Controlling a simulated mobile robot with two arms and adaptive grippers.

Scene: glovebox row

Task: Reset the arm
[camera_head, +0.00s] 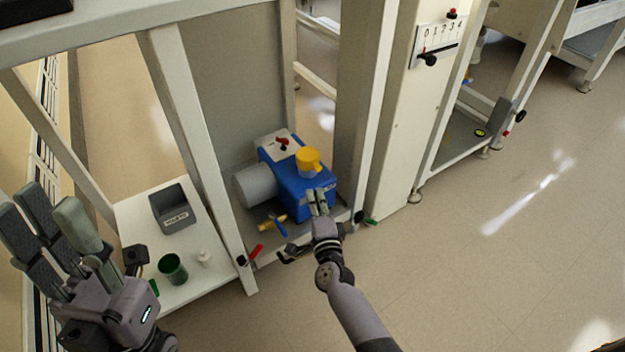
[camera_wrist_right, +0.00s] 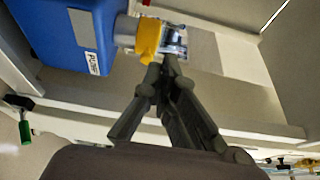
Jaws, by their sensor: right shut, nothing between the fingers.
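My right gripper (camera_head: 318,196) is shut and empty at the front of the blue pump (camera_head: 291,178), seen from above. In the right wrist view its fingertips (camera_wrist_right: 167,66) meet just below the yellow part (camera_wrist_right: 149,38) beside the blue housing (camera_wrist_right: 75,28); I cannot tell whether they touch it. My left gripper (camera_head: 48,212) is at the lower left, fingers up and apart, with nothing seen between them.
The pump sits on a low shelf between white frame posts (camera_head: 368,85). A white side shelf (camera_head: 137,214) holds a grey bin (camera_head: 173,214) and a green cup (camera_head: 172,268). A red-handled valve (camera_head: 256,251) is at the shelf edge. Open floor (camera_head: 480,270) lies right.

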